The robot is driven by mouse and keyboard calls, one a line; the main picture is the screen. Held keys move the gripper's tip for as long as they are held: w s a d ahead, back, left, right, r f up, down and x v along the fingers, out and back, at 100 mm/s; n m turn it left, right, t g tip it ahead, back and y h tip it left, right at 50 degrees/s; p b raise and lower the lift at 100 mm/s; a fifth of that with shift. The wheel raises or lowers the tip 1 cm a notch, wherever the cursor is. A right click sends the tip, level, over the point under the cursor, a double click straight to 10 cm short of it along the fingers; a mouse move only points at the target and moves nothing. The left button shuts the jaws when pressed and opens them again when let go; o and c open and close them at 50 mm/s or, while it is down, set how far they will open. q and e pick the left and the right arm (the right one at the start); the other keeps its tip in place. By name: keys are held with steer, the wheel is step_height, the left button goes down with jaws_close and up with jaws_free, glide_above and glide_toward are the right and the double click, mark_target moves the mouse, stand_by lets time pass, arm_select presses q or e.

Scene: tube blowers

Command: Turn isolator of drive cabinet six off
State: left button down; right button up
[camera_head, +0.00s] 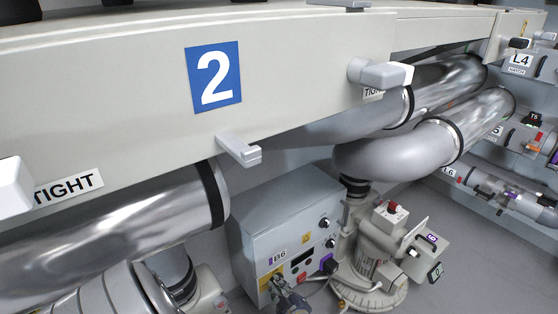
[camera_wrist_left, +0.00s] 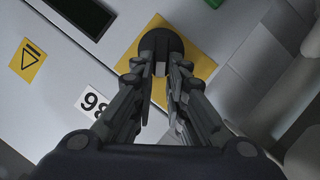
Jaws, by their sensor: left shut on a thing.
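The drive cabinet (camera_head: 250,215) labelled B6 (camera_head: 280,254) is a pale grey box low in the middle of the head view. Its isolator has a yellow plate (camera_head: 264,281), partly hidden there by my left gripper (camera_head: 276,279). In the left wrist view the isolator's black round knob (camera_wrist_left: 161,40) sits on the yellow plate (camera_wrist_left: 199,62). My left gripper (camera_wrist_left: 161,72) is shut on the knob's grip, its fingers on both sides of it. The fingers hide much of the grip, so I cannot tell its exact setting. My right gripper is not in view.
A blower motor (camera_head: 378,255) with a red-topped box and cables stands just right of the cabinet. A large beam marked 2 (camera_head: 214,76) and silver pipes (camera_head: 110,230) run above and left. Grey floor (camera_head: 470,250) is clear at right.

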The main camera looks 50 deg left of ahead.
arm_select(q)
steer(key=shift+s+d+f, duration=0.1)
steer(key=shift+f, duration=0.05)
steer(key=c, duration=1.6)
jaws_free()
steer(key=v, duration=0.7)
steer(key=shift+d, duration=0.2)
